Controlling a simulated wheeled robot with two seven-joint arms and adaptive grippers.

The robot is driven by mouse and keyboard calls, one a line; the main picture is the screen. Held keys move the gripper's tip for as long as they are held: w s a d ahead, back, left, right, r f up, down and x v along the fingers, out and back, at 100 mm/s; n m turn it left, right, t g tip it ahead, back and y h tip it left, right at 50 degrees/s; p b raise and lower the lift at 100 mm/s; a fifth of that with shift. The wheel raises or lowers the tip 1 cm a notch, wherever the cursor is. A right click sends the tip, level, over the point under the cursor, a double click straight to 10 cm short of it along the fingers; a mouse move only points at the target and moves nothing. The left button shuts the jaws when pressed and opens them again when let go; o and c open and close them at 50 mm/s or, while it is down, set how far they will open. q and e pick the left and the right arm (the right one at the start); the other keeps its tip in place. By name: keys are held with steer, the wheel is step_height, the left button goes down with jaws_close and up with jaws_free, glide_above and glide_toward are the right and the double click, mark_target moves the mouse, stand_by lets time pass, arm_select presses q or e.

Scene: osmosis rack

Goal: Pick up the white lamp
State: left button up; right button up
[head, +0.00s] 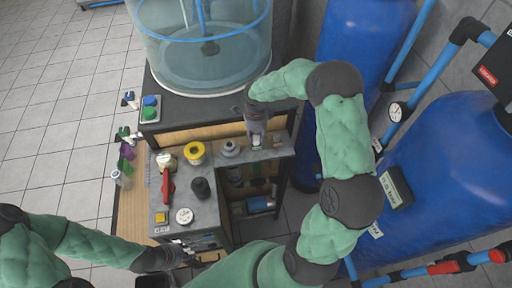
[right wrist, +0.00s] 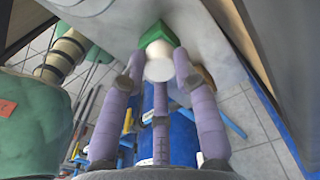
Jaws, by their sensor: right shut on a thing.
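A white cylindrical piece, apparently the white lamp (right wrist: 159,64), shows in the right wrist view against a green square part (right wrist: 158,36). A small white bit of it shows in the head view (head: 256,141). My right gripper (head: 256,134) points down over the narrow grey shelf, its fingers shut around the white piece; in the right wrist view the fingers (right wrist: 160,85) close in from both sides and below. My left gripper (head: 182,253) is low, by the near edge of the workbench; its finger opening is not clear.
The grey bench (head: 207,214) holds a yellow ring (head: 195,151), a red tool (head: 168,186), a black cylinder (head: 201,188) and a white round piece (head: 184,216). A clear tank (head: 203,45) and blue tanks (head: 450,170) flank the shelf.

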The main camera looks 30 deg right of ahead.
steer(key=shift+r, duration=0.15)
step_height(320, 180, up, 28)
steer(key=p, duration=0.2)
stand_by(0.7)
steer(key=w+a+f+p, duration=0.4)
steer(key=a+f+p, duration=0.1)
steer(key=a+p, duration=0.3)
steer(key=shift+a+f, duration=0.15)
steer(key=shift+a, duration=0.75)
stand_by(1.2)
steer(key=shift+f, duration=0.1)
stand_by(0.4)
steer(key=shift+f+b, duration=1.7)
steer(key=shift+f, duration=0.4)
